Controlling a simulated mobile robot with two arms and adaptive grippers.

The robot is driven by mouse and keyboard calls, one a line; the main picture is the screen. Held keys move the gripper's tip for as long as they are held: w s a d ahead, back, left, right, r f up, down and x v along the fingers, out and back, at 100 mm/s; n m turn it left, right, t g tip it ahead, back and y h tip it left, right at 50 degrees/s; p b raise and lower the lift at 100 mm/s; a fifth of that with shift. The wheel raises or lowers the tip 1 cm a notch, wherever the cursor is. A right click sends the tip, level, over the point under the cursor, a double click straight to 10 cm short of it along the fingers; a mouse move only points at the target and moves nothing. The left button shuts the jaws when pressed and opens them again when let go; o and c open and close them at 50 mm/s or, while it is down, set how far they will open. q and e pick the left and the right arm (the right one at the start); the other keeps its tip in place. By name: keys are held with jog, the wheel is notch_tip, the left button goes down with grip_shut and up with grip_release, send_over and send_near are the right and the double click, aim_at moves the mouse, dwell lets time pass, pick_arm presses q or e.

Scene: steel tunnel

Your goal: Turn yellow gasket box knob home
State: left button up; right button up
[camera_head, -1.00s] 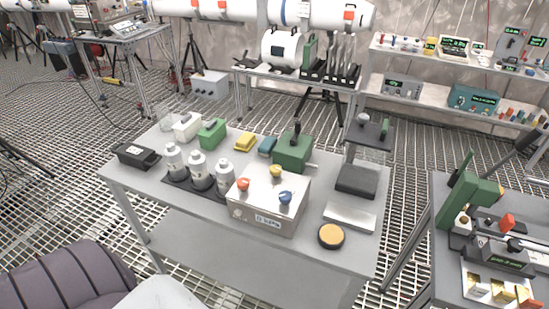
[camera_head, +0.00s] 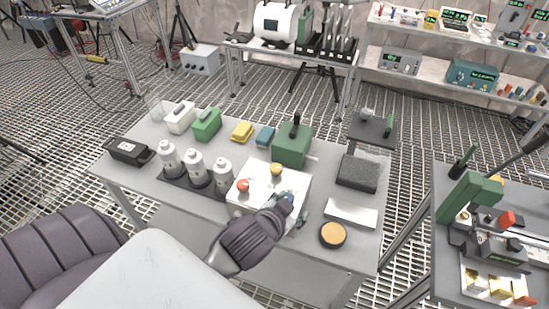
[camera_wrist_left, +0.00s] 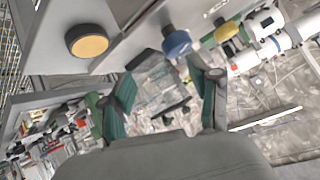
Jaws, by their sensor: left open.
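The gasket box (camera_head: 262,182) is a pale box on the grey table with red (camera_head: 243,185), yellow (camera_head: 276,169) and blue (camera_head: 288,197) knobs on top. The yellow knob stands uncovered at the box's far side; it also shows in the left wrist view (camera_wrist_left: 227,32). My left gripper (camera_head: 295,207) is over the near right part of the box, by the blue knob, and partly hides it. In the left wrist view its fingers (camera_wrist_left: 162,72) are spread and empty, with the blue knob (camera_wrist_left: 176,43) just beyond their tips. My right gripper is out of view.
Three white-grey bottles (camera_head: 196,168) stand left of the box, and a green box (camera_head: 293,143) stands behind it. A round orange-topped disc (camera_head: 333,235) and a pale flat block (camera_head: 351,213) lie to the right.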

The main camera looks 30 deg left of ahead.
pick_arm(q)
jog(key=w+d+r+m+t+h, duration=0.25)
jog(key=w+r+t, duration=0.2)
jog(key=r, duration=0.35)
jog(key=w+d+r+m+t+h, duration=0.1)
jog(key=w+d+r+m+t, duration=0.2)
jog(key=w+r, duration=0.35)
jog(key=s+d+r+m+g+h, duration=0.3)
jog(key=d+r+m+g+h, duration=0.55)
jog(key=d+m+h, duration=0.7)
jog(key=m+g+y, duration=0.7)
jog(key=g+y, duration=0.3)
jog(key=y, duration=0.8)
send_near(276, 167)
notch_tip(276, 167, down, 9)
jog(key=p, duration=0.3)
jog(key=shift+s+a, duration=0.1)
